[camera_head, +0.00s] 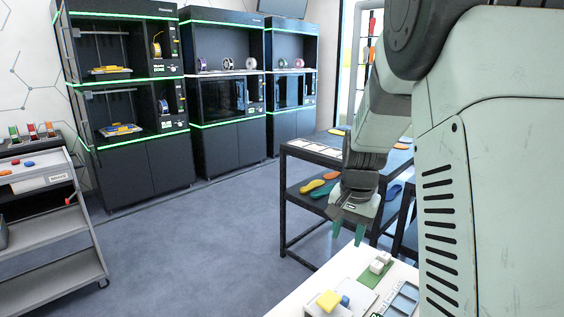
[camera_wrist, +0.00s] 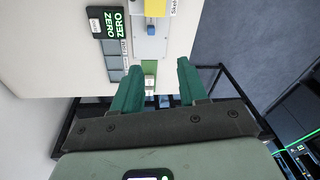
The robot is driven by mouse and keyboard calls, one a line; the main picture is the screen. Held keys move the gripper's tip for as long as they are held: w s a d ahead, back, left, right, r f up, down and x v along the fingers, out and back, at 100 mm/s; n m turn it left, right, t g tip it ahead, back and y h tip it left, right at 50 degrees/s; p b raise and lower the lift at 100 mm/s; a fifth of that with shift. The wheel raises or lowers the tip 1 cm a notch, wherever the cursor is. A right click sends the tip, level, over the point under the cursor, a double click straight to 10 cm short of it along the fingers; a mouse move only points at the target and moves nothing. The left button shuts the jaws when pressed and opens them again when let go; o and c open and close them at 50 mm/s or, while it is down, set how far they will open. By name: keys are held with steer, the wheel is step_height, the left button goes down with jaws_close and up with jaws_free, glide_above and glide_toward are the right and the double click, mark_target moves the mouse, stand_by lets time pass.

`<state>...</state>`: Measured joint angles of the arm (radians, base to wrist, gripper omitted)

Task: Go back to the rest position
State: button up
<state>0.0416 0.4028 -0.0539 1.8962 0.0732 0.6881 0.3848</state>
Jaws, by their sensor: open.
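My gripper (camera_head: 348,232) hangs from my arm at the right of the head view, above the far edge of the white worktop (camera_head: 291,296). In the wrist view its two green fingers (camera_wrist: 160,85) stand apart with nothing between them. Beyond the fingers, the wrist view shows the worktop (camera_wrist: 50,45) with a yellow block (camera_wrist: 155,8), a small blue piece (camera_wrist: 152,29) and a green pad (camera_wrist: 149,68). The yellow block also shows in the head view (camera_head: 328,301). My arm hides part of the worktop's right side.
A black table (camera_head: 312,153) with insoles on its lower shelf stands just behind my gripper. Black printer cabinets (camera_head: 135,165) line the back wall. A grey cart (camera_head: 45,230) stands at the left. The floor (camera_head: 190,240) between is clear.

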steer(key=s+a+r+n+t, duration=0.2)
steer(key=s+a+r+n, duration=0.1)
steer(key=s+r, duration=0.95)
steer(key=s+a+r+n+t, duration=0.1)
steer(key=s+r+n, duration=0.2)
steer(key=s, duration=1.2)
steer(key=shift+r+t, duration=0.25)
steer(key=shift+t, duration=0.15)
